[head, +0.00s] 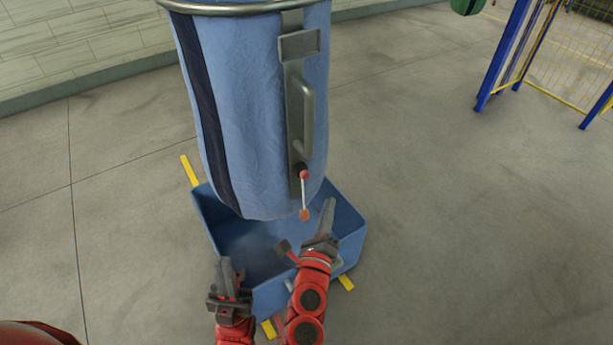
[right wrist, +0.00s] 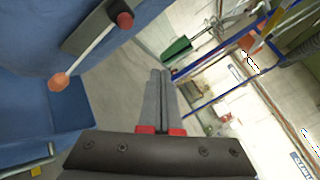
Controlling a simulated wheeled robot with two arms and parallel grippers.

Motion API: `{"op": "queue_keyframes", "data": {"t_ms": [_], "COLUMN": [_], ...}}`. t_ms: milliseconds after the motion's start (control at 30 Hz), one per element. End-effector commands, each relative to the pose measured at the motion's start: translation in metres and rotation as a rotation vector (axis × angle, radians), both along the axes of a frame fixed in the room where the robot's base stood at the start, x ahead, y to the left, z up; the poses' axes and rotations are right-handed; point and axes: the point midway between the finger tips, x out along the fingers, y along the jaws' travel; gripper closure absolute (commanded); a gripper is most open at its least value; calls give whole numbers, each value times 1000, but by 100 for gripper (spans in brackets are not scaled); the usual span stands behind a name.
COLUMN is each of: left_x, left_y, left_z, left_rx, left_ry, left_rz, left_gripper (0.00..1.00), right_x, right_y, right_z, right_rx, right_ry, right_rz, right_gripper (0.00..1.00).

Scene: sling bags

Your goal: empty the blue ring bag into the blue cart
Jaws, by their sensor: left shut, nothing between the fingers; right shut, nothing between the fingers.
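The blue ring bag (head: 245,110) hangs upright above the blue cart, with a metal ring at its top edge and a dark stripe down its left. A grey handle (head: 303,115) and a small lever with a red pivot and orange knob (head: 304,214) are on its right front. The blue cart (head: 345,225) stands on the floor below the bag; its visible inside looks empty. My right gripper (head: 329,208) is shut and empty, just right of the knob. The knob also shows at the left in the right wrist view (right wrist: 58,82). My left gripper (head: 227,265) is shut and empty at the cart's near left side.
Yellow floor marks (head: 190,170) lie around the cart. A blue and yellow mesh fence (head: 570,65) and a green object (head: 467,5) are at the upper right. A tiled wall (head: 75,40) runs along the upper left. The floor to the right is clear.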

Motion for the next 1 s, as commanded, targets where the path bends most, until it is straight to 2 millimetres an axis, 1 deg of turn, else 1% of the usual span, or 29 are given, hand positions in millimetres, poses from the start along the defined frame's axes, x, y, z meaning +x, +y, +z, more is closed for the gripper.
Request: {"op": "queue_keyframes", "data": {"t_ms": [33, 300, 367, 500, 700, 1000], "left_x": [0, 0, 0, 0, 0, 0], "left_y": [0, 0, 0, 0, 0, 0], "left_z": [-1, -4, -9, -13, -15, -15], "left_rx": [0, 0, 0, 0, 0, 0], "left_ry": [0, 0, 0, 0, 0, 0], "left_rz": [0, 0, 0, 0, 0, 0], "left_gripper": [100, 100, 100, 100, 100, 100], "right_x": [6, 37, 43, 53, 58, 58], "right_y": [4, 26, 30, 37, 42, 42], "right_z": [1, 0, -3, -1, -1, -1], "right_rx": [1, -3, -2, -1, -3, -3], "right_ry": [-2, 0, 1, 0, 3, 3], "right_rz": [0, 1, -1, -1, -1, -1], "right_gripper": [100, 100, 100, 100, 100, 100]}}
